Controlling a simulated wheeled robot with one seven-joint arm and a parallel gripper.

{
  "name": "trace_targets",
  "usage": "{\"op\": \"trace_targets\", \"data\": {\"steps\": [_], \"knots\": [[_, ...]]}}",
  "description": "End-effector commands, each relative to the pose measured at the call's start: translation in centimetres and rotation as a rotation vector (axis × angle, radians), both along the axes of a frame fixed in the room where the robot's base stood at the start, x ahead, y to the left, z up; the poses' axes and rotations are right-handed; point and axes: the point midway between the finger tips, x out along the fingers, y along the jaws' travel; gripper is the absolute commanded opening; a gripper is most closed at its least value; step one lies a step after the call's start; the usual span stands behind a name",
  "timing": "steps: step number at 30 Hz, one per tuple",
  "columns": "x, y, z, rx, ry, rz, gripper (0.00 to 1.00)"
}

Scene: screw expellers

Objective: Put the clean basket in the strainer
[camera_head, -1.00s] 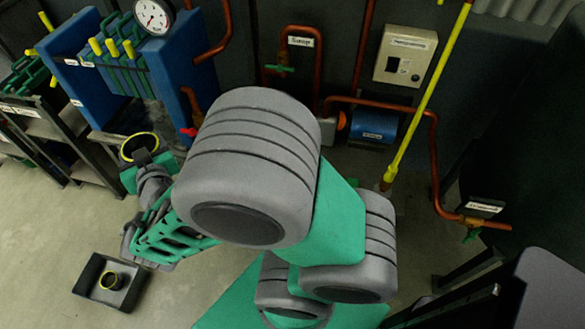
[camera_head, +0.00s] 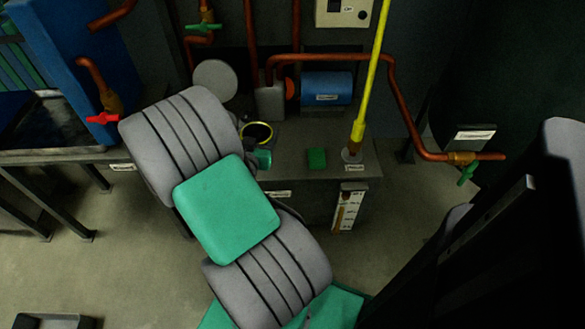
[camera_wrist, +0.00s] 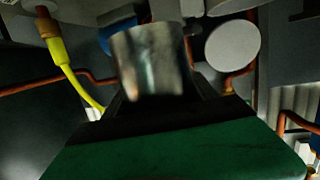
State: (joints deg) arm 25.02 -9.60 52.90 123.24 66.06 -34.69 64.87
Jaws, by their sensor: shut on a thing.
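The basket (camera_head: 257,145) shows in the head view as a dark opening with a yellow rim, just right of my upper arm. In the wrist view it is a blurred, shiny metal cylinder (camera_wrist: 150,60). My gripper (camera_wrist: 155,88) is shut on it, with a dark finger at each side. In the head view my arm hides most of the gripper. A grey body (camera_head: 270,102) with a round grey disc (camera_head: 215,80) beside it, which looks like the strainer, stands behind the basket. The disc also shows right of the basket in the wrist view (camera_wrist: 232,46). The basket appears apart from both.
A yellow pole (camera_head: 370,80) rises to the right of the basket. A red-handled valve (camera_head: 103,119) is at the left. A tray (camera_head: 55,321) lies on the floor, partly cut off.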

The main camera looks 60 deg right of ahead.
Motion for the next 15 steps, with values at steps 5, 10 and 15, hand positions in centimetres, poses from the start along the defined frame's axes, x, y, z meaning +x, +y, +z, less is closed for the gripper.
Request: {"op": "trace_targets", "data": {"steps": [5,10,15], "knots": [[-6.5,-2.8,-5.3,0.000,0.001,-0.150,0.22],[-7.9,-4.1,-6.2,0.000,0.000,-0.188,0.22],[-6.1,-7.9,-8.1,0.000,-0.001,-0.190,0.22]]}}
